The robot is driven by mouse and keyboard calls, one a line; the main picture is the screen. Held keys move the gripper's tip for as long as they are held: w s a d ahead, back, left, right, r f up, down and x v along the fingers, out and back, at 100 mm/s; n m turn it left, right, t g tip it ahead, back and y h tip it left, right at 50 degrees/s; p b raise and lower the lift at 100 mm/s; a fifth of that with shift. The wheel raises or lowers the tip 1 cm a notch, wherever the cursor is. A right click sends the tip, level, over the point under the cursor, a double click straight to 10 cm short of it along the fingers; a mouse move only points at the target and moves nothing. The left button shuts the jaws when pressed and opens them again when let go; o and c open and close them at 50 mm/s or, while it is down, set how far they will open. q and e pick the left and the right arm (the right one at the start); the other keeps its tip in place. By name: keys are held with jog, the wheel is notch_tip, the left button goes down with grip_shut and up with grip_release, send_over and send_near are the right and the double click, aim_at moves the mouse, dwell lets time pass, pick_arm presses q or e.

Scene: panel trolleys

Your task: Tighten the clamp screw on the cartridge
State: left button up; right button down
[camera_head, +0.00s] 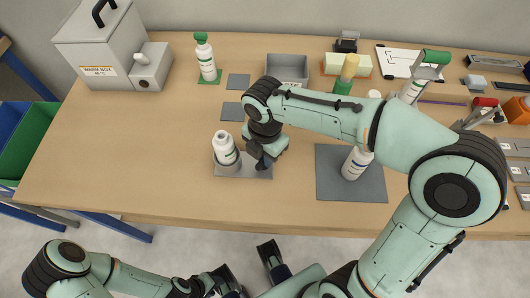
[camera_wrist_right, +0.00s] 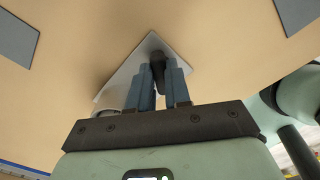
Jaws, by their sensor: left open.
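The cartridge (camera_head: 224,147), a white bottle with a printed label, stands nearly upright in a grey ring clamp (camera_head: 229,166) on a light grey plate (camera_head: 232,174). The plate also shows in the right wrist view (camera_wrist_right: 120,85). My right gripper (camera_head: 263,162) is low over the plate, just right of the clamp. In the right wrist view, its blue fingers (camera_wrist_right: 160,85) close on both sides of a dark clamp screw knob (camera_wrist_right: 157,62). The cartridge is mostly out of that view. My left gripper (camera_head: 248,262) is open and empty, in front of the table's edge.
A green-capped bottle (camera_head: 205,58), a grey bin (camera_head: 287,68) and a warm box (camera_head: 100,45) stand at the back. The left front tabletop is clear.

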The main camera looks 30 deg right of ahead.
jog(key=shift+m, duration=0.5)
jog(key=m+p, duration=0.1)
jog(key=m, duration=0.2)
jog(key=shift+s+m+p, duration=0.15)
jog(key=shift+m+p, duration=0.15)
jog(key=shift+m, duration=0.1)
jog(key=m, duration=0.5)
jog(key=shift+s+m+p, duration=0.1)
jog(key=shift+m+p, duration=0.2)
jog(key=shift+p, duration=0.05)
jog(key=c, duration=1.1)
grip_release()
jog(key=shift+o, duration=0.2)
jog(key=shift+r, duration=0.15)
